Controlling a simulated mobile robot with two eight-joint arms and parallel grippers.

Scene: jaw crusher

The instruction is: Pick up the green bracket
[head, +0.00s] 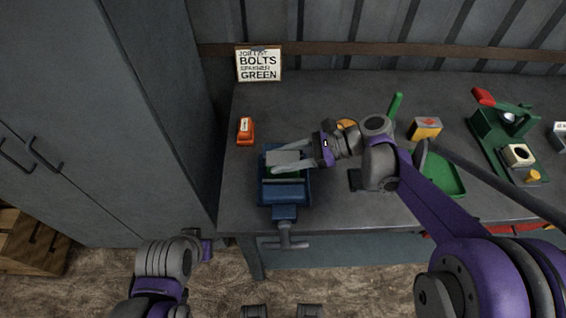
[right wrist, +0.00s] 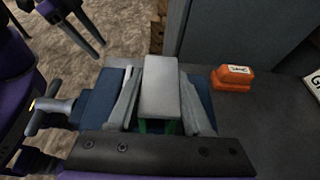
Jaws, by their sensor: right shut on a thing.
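The green bracket (right wrist: 146,126) shows as green legs under a pale grey block-like top (right wrist: 160,84); I cannot tell whether the grey top is part of it. It sits at the blue vise (head: 286,190), and a green strip of it shows in the head view (head: 284,173). My right gripper (head: 279,159) comes from the right, with its fingers on both sides of the grey-topped piece, shut on it. The fingers partly hide the bracket and vise jaws. My left gripper (head: 205,246) hangs at the lower left, off the bench; its fingers are unclear.
An orange box (head: 245,131) stands left of the vise. A sign (head: 259,65) stands at the back. Right of my forearm are a yellow box (head: 425,129), a green tray (head: 445,172) and a green machine (head: 500,130). A grey cabinet (head: 90,120) borders the bench's left side.

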